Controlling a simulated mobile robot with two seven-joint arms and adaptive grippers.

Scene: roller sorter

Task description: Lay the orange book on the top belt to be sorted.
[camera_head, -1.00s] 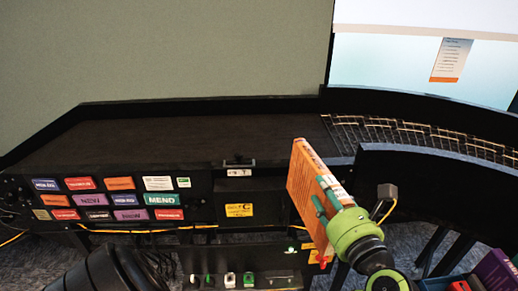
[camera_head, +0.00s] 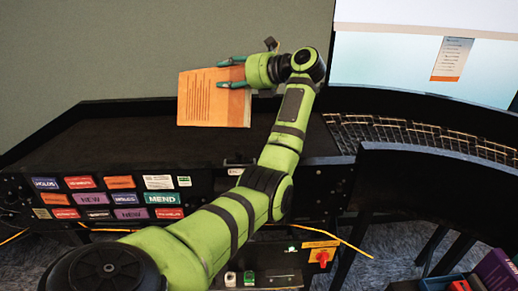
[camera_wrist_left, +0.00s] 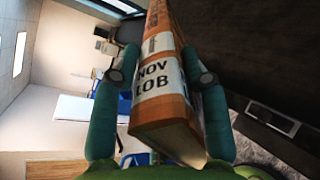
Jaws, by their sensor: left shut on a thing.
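The orange book (camera_head: 212,98) is in my left gripper (camera_head: 232,75) in the head view, above the far part of the dark top belt (camera_head: 130,140). Its printed face is turned to the head camera. The gripper's teal fingers hold it at its right edge. In the left wrist view the two fingers (camera_wrist_left: 155,90) are on either side of the book, whose spine (camera_wrist_left: 158,75) carries a white label reading "NOV LOB". Whether the book's lower edge touches the belt cannot be told. My right gripper is not in view.
A front panel with coloured labels (camera_head: 105,198) runs below the belt. A wire roller track (camera_head: 420,135) curves off to the right. A red switch on an orange plate (camera_head: 321,255) sits below. Books stand in a crate at lower right (camera_head: 490,272). The belt's left part looks clear.

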